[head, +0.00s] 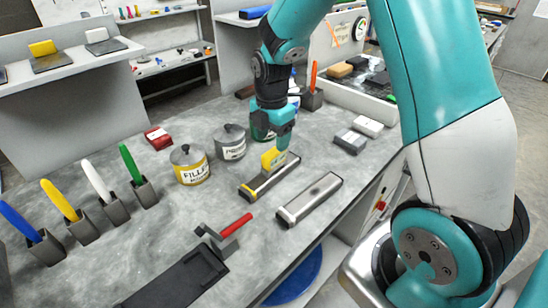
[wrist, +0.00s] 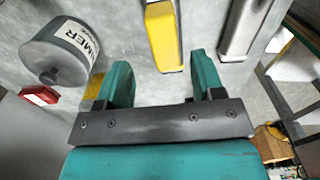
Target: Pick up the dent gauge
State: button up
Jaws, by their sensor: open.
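Two long bar-shaped tools lie side by side on the grey bench; no readable label shows which is the dent gauge. One is a dark bar with yellow ends and a raised yellow block (head: 267,181); it also shows in the wrist view (wrist: 163,35). The other is a plain silver-grey bar (head: 310,199), at the upper right in the wrist view (wrist: 242,25). My gripper (head: 279,147) is over the yellow-marked bar, pointing down. In the wrist view my gripper (wrist: 163,75) is open, with the yellow bar's near end in line with the gap between the fingers. Contact is not visible.
A primer can (head: 231,142) and a filler can (head: 189,165) stand left of the bars. A red-handled tool (head: 224,236) lies by a black tray (head: 180,280) in front. Grey and white blocks (head: 351,141) lie to the right. Coloured sticks in holders stand at the left.

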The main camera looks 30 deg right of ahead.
aim_at(274, 151)
jog(key=shift+s+d+f+p, duration=0.15)
jog(key=shift+f+p, duration=0.2)
jog(key=shift+f, duration=1.15)
jog(key=shift+s+f+p, duration=0.1)
jog(key=shift+f+p, duration=0.25)
jog(key=shift+f, duration=1.15)
grip_shut()
jog(key=shift+r, duration=0.1)
